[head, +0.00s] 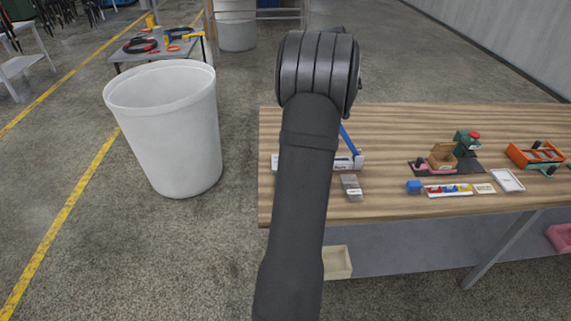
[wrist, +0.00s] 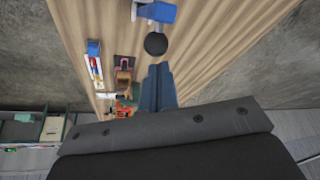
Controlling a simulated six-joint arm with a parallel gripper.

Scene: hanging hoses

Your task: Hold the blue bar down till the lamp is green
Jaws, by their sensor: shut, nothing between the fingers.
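The blue bar (head: 349,141) slants up from a pale base (head: 349,161) on the wooden table in the head view. My dark arm covers much of both. In the wrist view a black ball (wrist: 155,44) shows in front of a blue part (wrist: 158,12), probably the bar's end knob and the bar. My gripper (wrist: 160,68) is shut and empty, its fingertips just below the ball in the picture. A small gap shows between them; I cannot tell the depth. My gripper is hidden behind the arm in the head view. I cannot make out a lamp in either view.
On the wooden table (head: 400,120) a grey box (head: 352,187) stands near the base. A large white bin (head: 165,130) stands left of the table.

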